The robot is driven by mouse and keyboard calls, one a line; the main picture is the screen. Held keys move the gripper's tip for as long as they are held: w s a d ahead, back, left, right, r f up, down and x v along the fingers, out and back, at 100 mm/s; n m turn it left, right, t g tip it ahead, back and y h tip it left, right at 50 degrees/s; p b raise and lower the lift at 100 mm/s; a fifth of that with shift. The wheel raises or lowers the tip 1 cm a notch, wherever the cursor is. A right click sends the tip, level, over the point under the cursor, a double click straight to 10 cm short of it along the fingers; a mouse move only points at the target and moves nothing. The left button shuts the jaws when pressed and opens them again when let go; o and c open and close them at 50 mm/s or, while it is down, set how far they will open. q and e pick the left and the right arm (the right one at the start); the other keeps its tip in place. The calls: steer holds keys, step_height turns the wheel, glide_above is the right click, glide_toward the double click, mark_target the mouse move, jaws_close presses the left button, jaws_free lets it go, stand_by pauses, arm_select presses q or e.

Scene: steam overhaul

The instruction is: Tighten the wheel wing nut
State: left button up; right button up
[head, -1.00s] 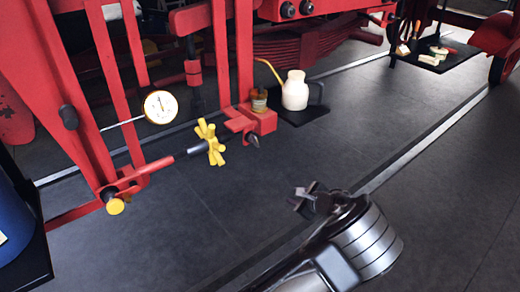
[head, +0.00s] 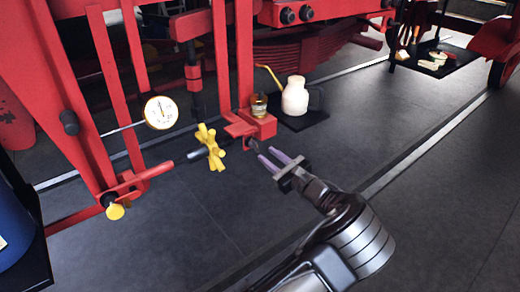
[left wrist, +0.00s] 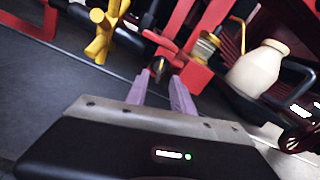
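A small dark wing nut (left wrist: 158,66) shows in the left wrist view, at the end of a red bracket (left wrist: 184,72). In the head view the bracket (head: 240,128) is below the red frame, and the nut is small and partly hard to make out. My left gripper (head: 269,156) points at the bracket with two purple fingers apart and nothing between them. In the left wrist view the nut appears just beyond and between the fingertips (left wrist: 160,76); I cannot tell whether they touch it. My right gripper is not in view.
A yellow star-shaped handwheel (head: 210,147) sits left of the bracket. A dial gauge (head: 160,112) is above it. A cream bottle (head: 295,96) and a small jar (head: 259,105) stand to the right. Dark floor (head: 420,130) is open at right.

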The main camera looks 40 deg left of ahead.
mark_target(257, 147)
arm_select(q)
steer(key=x, duration=0.5)
steer(key=shift+a, duration=0.15)
jaws_close()
stand_by(0.4)
